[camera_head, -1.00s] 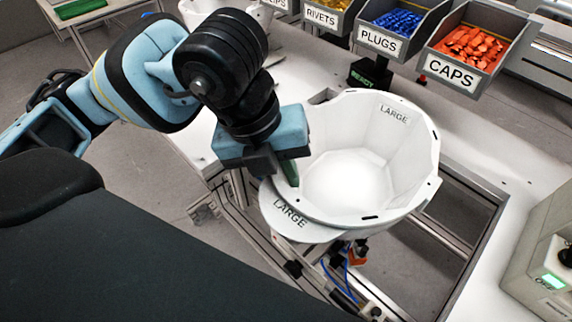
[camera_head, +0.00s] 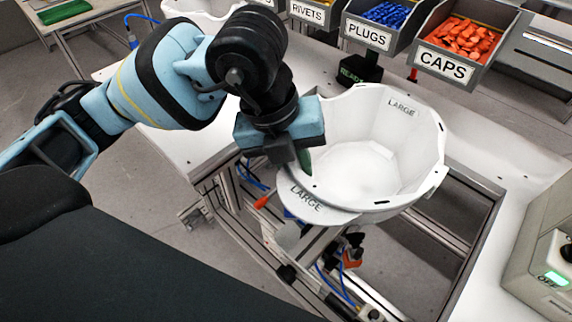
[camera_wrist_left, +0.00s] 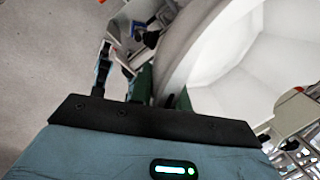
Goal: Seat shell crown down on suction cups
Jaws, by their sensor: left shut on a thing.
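The white helmet shell (camera_head: 365,165) is held with its open side up and crown down, marked LARGE inside and on its brim (camera_head: 318,205). My left gripper (camera_head: 304,165) is shut on the shell's rim at its left side, beside the brim. The left wrist view shows the shell (camera_wrist_left: 235,70) beyond the gripper (camera_wrist_left: 160,95), its curved rim at the fingers. The shell is above the opening in the table frame. Suction cups cannot be clearly made out; an orange part (camera_head: 351,259) with blue tubing shows below the shell. My right gripper is not in view.
Bins of caps (camera_head: 460,42), plugs (camera_head: 383,20) and rivets (camera_head: 318,10) stand along the back. A control box (camera_head: 545,260) with a green light is at the right. Metal frame rails (camera_head: 455,240) surround the opening. Another white shell (camera_head: 205,12) is at the back left.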

